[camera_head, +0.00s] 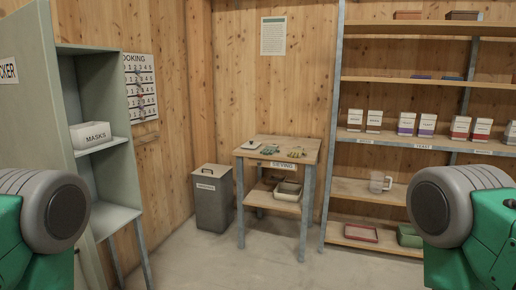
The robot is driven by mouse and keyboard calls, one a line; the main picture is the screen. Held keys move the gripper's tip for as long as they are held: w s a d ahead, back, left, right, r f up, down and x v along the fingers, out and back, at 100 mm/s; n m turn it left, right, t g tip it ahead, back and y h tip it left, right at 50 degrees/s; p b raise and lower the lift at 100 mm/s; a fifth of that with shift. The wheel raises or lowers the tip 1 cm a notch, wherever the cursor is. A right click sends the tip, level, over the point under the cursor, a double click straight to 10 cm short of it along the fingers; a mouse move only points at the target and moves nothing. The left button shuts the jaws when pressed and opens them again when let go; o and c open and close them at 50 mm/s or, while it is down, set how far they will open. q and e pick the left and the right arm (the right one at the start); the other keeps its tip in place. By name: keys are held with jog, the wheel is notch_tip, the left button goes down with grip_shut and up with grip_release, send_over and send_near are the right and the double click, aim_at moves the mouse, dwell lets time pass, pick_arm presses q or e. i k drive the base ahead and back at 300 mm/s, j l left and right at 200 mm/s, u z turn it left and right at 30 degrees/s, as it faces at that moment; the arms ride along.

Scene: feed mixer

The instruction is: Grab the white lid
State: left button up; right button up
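A small flat whitish piece with a dark spot on top (252,145) lies at the left of the wooden table top; it may be the white lid, but it is too small to be sure. The wooden table (283,142) stands against the back wall, some way off. Only grey and green parts of my arms show at the left and right edges. Neither gripper is in view.
A grey lidded bin (212,208) stands left of the table. Gloves (296,152) lie on the table, and a tray (288,191) sits on its lower shelf. A green locker (40,110) is at left, shelving (385,138) at right. The floor before the table is clear.

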aim_at(250, 144)
jog(key=i+l+z, duration=0.1)
jog(key=i, duration=0.4)
jog(key=i+l+z, duration=0.1)
jog(key=i, duration=0.45)
